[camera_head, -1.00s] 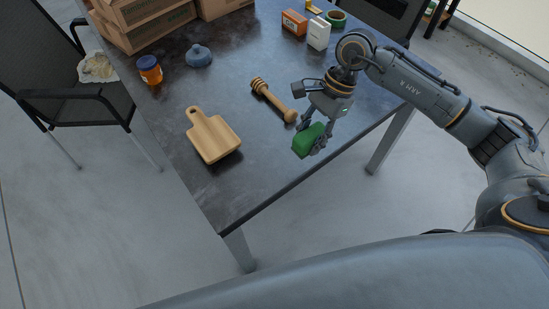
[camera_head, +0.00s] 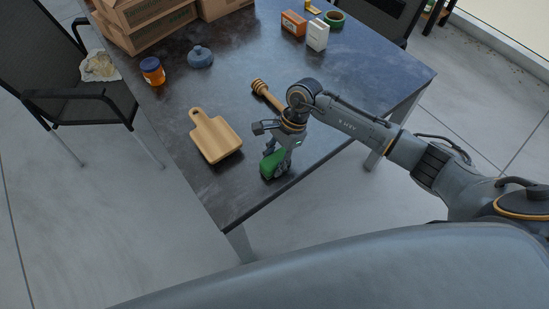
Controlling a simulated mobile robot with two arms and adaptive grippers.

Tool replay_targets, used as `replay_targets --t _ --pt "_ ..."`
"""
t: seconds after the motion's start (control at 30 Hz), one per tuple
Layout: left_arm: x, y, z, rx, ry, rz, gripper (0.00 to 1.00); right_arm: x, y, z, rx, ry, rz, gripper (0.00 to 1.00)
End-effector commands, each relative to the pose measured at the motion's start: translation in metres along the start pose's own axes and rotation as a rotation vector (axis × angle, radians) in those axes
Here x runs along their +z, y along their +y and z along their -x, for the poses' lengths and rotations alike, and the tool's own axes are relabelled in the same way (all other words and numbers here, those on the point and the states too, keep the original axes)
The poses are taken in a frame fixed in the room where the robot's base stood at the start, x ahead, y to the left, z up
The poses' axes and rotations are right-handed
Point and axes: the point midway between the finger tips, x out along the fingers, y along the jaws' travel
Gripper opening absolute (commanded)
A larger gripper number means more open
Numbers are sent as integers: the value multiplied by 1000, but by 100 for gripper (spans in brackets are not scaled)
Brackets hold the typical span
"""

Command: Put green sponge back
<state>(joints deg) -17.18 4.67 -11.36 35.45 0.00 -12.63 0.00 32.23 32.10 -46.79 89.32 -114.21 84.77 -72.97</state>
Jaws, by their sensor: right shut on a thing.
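The green sponge (camera_head: 269,163) is between the fingers of my right gripper (camera_head: 276,165). The gripper is shut on it and points down over the near part of the dark table (camera_head: 235,205). The fingers hide part of the sponge. I cannot tell whether the sponge touches the tabletop. My left gripper is not in view.
A wooden cutting board (camera_head: 214,137) lies just left of the sponge. A wooden honey dipper (camera_head: 266,93) lies behind, partly hidden by my arm. A jar (camera_head: 152,72), a grey-blue lid-like object (camera_head: 200,57), small boxes (camera_head: 317,35) and cartons (camera_head: 150,20) stand farther back. The near table corner is clear.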

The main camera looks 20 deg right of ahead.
Motion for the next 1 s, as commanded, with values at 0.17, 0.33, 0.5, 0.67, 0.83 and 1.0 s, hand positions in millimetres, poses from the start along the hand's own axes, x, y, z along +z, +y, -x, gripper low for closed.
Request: replay_targets --t 0.17,0.33,0.5,0.67,0.83,1.0 --pt "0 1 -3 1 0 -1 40 -1 0 -2 0 0 0 0" --pt "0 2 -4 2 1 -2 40 -1 0 -2 -1 1 0 54" --pt "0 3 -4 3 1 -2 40 -1 0 -2 0 0 0 61" --pt "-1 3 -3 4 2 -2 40 -1 0 -1 0 0 0 61" --pt "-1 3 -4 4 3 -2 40 -2 -1 9 -3 3 1 61" --pt "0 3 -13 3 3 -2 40 -3 -1 43 -5 5 1 61"
